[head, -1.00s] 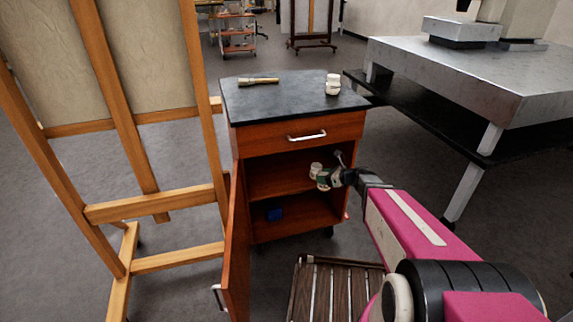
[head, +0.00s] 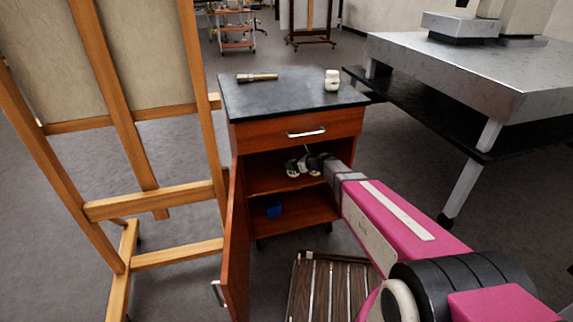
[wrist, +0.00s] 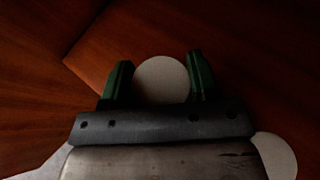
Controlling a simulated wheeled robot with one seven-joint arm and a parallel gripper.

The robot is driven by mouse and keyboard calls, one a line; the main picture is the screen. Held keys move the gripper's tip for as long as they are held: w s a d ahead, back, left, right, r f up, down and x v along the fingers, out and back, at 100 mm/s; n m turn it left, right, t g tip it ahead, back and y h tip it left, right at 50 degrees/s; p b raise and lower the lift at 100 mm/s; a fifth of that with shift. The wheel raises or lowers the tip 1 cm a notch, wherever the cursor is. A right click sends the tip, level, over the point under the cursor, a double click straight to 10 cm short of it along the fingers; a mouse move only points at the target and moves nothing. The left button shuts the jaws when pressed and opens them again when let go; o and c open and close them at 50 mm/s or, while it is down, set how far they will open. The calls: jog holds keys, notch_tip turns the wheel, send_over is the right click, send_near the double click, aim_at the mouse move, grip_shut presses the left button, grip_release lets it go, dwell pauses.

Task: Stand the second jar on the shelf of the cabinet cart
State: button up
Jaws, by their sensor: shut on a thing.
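The cabinet cart (head: 297,134) stands in the middle of the head view with its door (head: 232,240) swung open. My gripper (head: 302,167) is inside its upper compartment, just above the inner shelf (head: 265,182). In the wrist view my gripper (wrist: 160,82) is shut on a pale, round-topped jar (wrist: 162,78), with a green finger on each side. Whether the jar's base touches the shelf cannot be told. A second pale round top, perhaps another jar (wrist: 277,155), shows at the lower right of the wrist view. A white jar (head: 332,81) stands on the cart's black top.
A brush-like tool (head: 257,77) lies on the cart top. A blue object (head: 273,210) sits in the lower compartment. A wooden easel (head: 160,205) stands left, a metal table (head: 470,75) right, and a slatted brown piece (head: 330,288) below.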

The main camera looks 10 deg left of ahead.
jog(key=a, duration=0.1)
jog(key=w+a, duration=0.1)
jog(key=a, duration=0.1)
jog(key=shift+w+a, duration=0.3)
jog(key=shift+w, duration=0.05)
jog(key=shift+d+f, duration=0.15)
jog(key=shift+f, duration=0.45)
jog(key=shift+s+f, duration=0.1)
jog(key=shift+s, duration=0.05)
jog(key=shift+f, duration=0.2)
jog(key=o, duration=1.2)
jog(key=shift+r, duration=0.15)
